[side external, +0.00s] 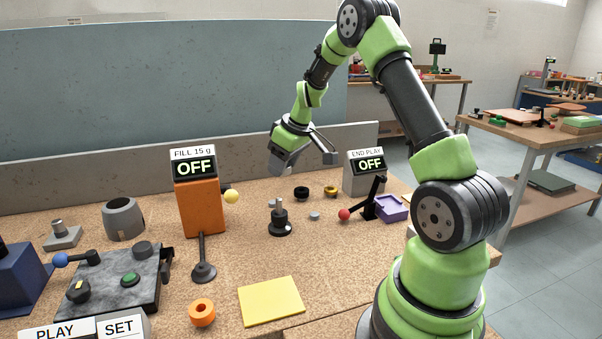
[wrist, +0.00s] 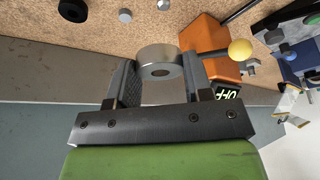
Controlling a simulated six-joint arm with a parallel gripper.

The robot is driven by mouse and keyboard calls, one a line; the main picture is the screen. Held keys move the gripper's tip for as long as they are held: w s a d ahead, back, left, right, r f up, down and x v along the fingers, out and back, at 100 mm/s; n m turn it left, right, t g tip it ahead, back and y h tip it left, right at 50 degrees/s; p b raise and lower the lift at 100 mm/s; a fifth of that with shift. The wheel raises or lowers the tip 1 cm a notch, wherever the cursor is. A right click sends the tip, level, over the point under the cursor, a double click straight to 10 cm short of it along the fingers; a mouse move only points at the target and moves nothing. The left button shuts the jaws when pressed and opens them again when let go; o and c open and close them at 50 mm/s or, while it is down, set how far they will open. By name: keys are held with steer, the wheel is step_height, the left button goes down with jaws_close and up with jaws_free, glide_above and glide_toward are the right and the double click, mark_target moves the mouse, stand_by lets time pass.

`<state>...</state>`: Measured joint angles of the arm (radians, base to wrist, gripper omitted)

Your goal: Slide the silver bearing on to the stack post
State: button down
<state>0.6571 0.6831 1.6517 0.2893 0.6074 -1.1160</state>
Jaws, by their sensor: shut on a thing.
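My gripper (side external: 302,161) is high over the back of the bench in the side external view. In the wrist view its two fingers (wrist: 160,82) are shut on the silver bearing (wrist: 157,55), a thick grey ring with a dark central hole. The bearing is held clear of the bench, its hole visible from the wrist camera; I cannot make it out in the side view.
An orange box (side external: 200,208) with a yellow-knobbed lever stands left of the post. A yellow pad (side external: 271,300) lies in front.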

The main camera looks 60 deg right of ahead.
mark_target(281, 199)
steer(key=shift+w+a+r+n, duration=0.25)
steer(key=shift+a+r+n, duration=0.05)
steer(key=shift+a, duration=0.2)
steer(key=shift+f, duration=2.95)
steer(key=shift+f, duration=0.1)
steer(key=shift+f, duration=2.35)
steer(key=shift+c, duration=2.3)
jaws_free()
